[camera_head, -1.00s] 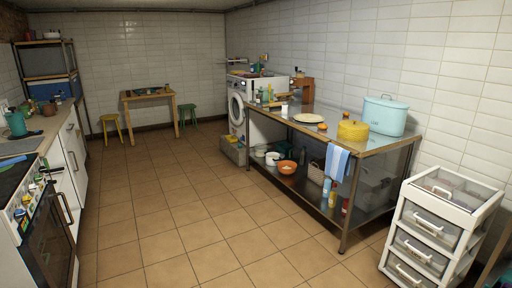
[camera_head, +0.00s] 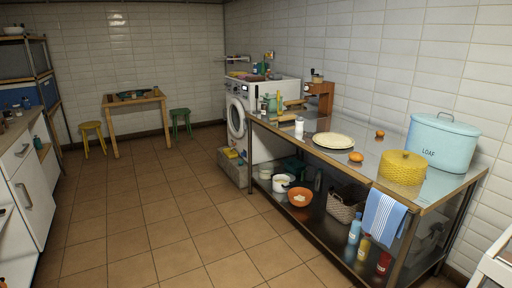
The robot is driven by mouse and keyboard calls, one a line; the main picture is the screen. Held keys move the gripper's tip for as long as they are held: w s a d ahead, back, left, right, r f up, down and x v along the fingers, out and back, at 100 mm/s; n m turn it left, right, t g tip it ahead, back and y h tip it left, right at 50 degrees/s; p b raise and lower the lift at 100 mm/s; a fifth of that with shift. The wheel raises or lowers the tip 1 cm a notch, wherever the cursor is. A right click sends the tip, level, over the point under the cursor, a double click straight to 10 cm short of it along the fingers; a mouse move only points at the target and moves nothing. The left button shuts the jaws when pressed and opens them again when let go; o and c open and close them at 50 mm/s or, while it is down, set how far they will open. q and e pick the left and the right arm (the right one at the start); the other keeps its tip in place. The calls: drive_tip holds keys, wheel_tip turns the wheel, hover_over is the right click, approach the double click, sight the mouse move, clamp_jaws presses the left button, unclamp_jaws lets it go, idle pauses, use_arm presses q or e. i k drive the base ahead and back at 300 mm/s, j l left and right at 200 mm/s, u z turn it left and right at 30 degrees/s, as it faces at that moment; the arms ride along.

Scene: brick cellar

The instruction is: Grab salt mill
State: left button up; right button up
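A small white upright container (camera_head: 299,128) stands near the front edge of the steel table (camera_head: 330,165), left of a plate. It may be the salt mill, but it is too small to tell. Several small bottles and a wooden board stand farther back, towards the table's far end, and I cannot make out a mill among them. Neither of my grippers is in view.
The tiled floor (camera_head: 170,230) is clear. White cabinets (camera_head: 30,190) stand left.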

sight(299, 126)
drive_tip(key=i, duration=2.05)
